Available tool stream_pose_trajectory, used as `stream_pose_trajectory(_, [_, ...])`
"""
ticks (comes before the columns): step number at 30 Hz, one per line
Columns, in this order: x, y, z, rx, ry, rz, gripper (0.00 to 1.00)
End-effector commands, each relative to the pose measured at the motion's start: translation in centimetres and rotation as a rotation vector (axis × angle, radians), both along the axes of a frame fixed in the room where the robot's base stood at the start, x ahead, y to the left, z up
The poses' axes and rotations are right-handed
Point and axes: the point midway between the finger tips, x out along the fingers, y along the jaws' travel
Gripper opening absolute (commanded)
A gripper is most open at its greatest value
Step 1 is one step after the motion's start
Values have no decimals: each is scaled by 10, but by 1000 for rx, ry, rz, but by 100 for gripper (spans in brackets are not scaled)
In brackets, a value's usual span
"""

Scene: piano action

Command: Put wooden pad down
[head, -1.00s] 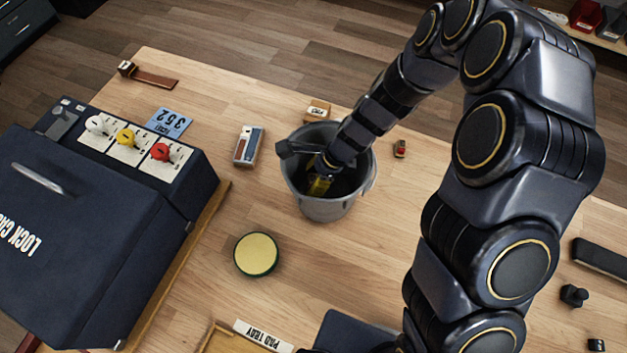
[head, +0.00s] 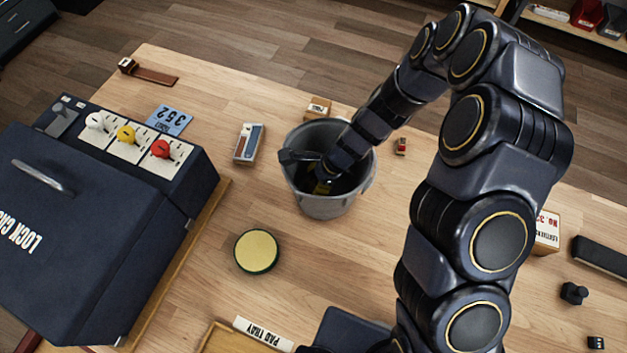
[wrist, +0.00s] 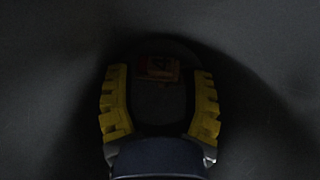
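My gripper (head: 323,187) reaches down inside a grey bucket (head: 328,206) on the table; its fingers are mostly hidden there in the head view. In the wrist view its two yellow fingers (wrist: 160,80) stand well apart. A small block with a reddish-brown, marked face (wrist: 158,67) lies low in the dark bucket, between the fingertips, with a gap on each side. It may be the wooden pad, but it is too dark to be sure. The pad tray (head: 217,338), with a white label, is partly visible at the bottom edge.
A dark lock case (head: 85,230) with coloured knobs stands at left. A round yellow-topped tin (head: 256,251) sits front-left of the bucket. A small box (head: 249,143) and a wooden block (head: 317,107) are near the bucket. Bare table lies between the tin and the bucket.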

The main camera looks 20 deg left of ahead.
Motion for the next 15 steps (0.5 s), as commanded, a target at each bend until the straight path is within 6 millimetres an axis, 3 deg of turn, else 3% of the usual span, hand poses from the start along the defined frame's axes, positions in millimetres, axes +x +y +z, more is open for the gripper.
stream_pose_trajectory(9, [0,0,3,0,-1,1,51])
stream_pose_trajectory(15, [5,-5,28,3,-10,-2,51])
